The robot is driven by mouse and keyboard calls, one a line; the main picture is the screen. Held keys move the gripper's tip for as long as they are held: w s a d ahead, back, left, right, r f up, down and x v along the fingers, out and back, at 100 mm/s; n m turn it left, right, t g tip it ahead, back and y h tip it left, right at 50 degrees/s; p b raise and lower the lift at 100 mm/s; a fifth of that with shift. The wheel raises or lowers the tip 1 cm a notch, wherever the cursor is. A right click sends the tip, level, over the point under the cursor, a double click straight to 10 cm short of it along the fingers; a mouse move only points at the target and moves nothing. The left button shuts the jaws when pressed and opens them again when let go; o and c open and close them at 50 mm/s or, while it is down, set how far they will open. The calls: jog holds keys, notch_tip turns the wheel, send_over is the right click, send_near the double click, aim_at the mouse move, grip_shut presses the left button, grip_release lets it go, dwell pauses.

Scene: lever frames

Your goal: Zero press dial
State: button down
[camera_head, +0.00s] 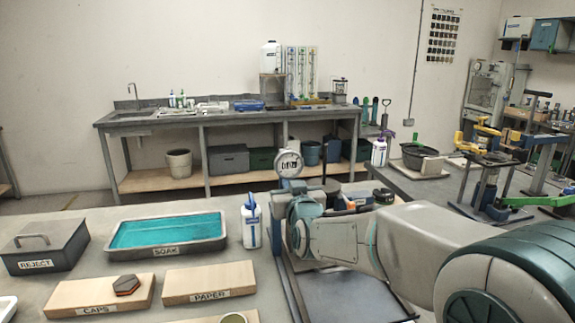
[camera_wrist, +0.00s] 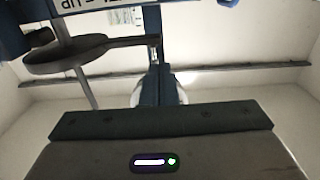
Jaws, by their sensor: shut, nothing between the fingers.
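The press dial (camera_head: 288,163) is a round white gauge face with dark markings. It stands upright above and just behind the end of my arm in the head view; its reading is too small to make out. The press below it is largely hidden by my arm. In the wrist view my gripper (camera_wrist: 160,75) is shut, its two dark fingers together and empty. A dark round plate with an arm (camera_wrist: 65,55) and a rod lies to the left of the fingers. A pale rounded shape (camera_wrist: 180,92) shows partly behind the fingers; I cannot tell what it is.
A white bottle (camera_head: 251,222) stands left of my arm. A blue SOAK tray (camera_head: 215,243), a grey REJECT box (camera_head: 45,245), a CAPS block (camera_head: 75,298) and a PAPER block (camera_head: 210,282) lie on the near table. A bench (camera_head: 205,122) stands along the back wall.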

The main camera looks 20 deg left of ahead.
jog(key=shift+r, duration=0.2)
jog(key=f+b+v, duration=0.1)
jog(key=b+v, duration=0.4)
jog(key=v, duration=0.1)
dwell(0.4)
jog(key=s+d+f+m+g+h+p, duration=0.2)
jog(key=s+d+g+h+p, duration=0.15)
jog(key=d, duration=0.65)
jog(key=s+d+f+m+g+h+p, duration=0.1)
jog(key=s+d+f+g+h+p, duration=0.25)
jog(key=d, duration=0.75)
jog(key=s+d+m+g+h+p, duration=0.1)
jog(key=s+d+g+p, duration=0.1)
jog(key=s+d, duration=0.4)
jog(key=s+d+f+m+g+h+p, duration=0.1)
jog(key=s+d+m+g+p, duration=0.1)
jog(key=s+d, duration=0.4)
jog(key=s+g+p, duration=0.1)
jog(key=s+p, duration=0.1)
jog(key=s, duration=0.3)
jog(key=shift+d+m+h+p, duration=0.25)
jog(key=shift+m+h+p, duration=0.05)
jog(key=shift+p, duration=0.1)
